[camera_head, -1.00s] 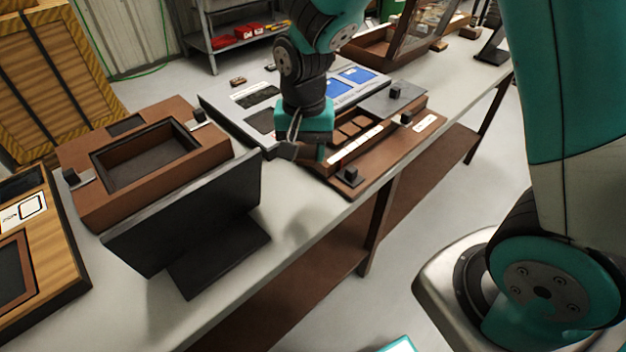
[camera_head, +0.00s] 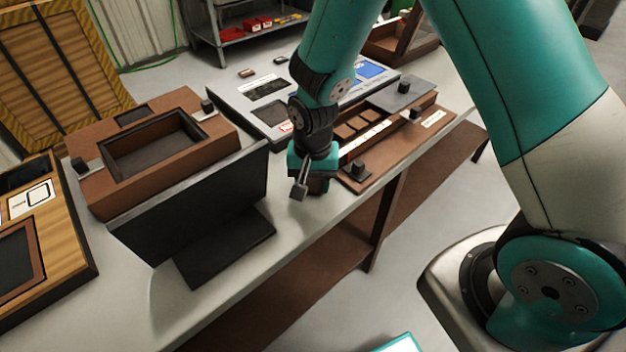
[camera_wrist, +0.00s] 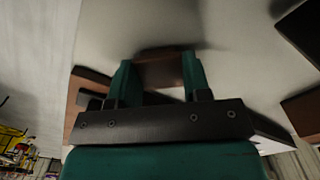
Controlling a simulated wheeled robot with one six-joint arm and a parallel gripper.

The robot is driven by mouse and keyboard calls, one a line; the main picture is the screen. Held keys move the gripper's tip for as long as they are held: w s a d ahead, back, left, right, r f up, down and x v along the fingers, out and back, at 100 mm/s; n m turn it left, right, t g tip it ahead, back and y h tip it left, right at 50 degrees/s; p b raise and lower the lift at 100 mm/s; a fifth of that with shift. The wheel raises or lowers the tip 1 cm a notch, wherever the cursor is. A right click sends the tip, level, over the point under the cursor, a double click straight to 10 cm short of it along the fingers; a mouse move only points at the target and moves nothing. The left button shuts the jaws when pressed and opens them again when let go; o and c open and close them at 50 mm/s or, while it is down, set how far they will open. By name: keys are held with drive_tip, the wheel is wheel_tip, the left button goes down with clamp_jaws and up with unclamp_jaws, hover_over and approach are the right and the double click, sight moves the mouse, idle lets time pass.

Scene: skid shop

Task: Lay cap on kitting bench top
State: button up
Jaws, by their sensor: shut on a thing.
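My gripper (camera_head: 308,187) is low over the grey bench top (camera_head: 287,232), between the black screen-like panel and the brown kit tray. In the wrist view my gripper (camera_wrist: 160,80) has its two green fingers on either side of a dark brown block, which I take for the cap (camera_wrist: 160,73). The fingers are shut on it. In the head view the cap is mostly hidden behind the gripper. The bench top also shows pale in the wrist view (camera_wrist: 235,30), with a dark shadow near the cap. I cannot tell whether the cap touches the bench.
The black panel (camera_head: 200,205) stands close on the left. A brown box with an open recess (camera_head: 160,150) is behind it. The brown kit tray (camera_head: 420,140) with small black knobs is close on the right. A strip of bench in front of the gripper is clear.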

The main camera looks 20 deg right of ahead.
sight(312, 184)
drive_tip(key=o, duration=0.9)
drive_tip(key=shift+f, duration=0.1)
wheel_tip(312, 184, up, 12)
drive_tip(key=s+a+r+n+y, duration=0.2)
drive_tip(key=s+r+n, duration=0.4)
drive_tip(key=s, duration=0.3)
drive_tip(key=s+a+r+n+y, duration=0.2)
drive_tip(key=s+r+n, duration=0.4)
drive_tip(key=s, duration=0.3)
drive_tip(key=shift+s+a+r+n, duration=0.25)
drive_tip(key=shift+s+n, duration=0.05)
drive_tip(key=shift+s, duration=0.05)
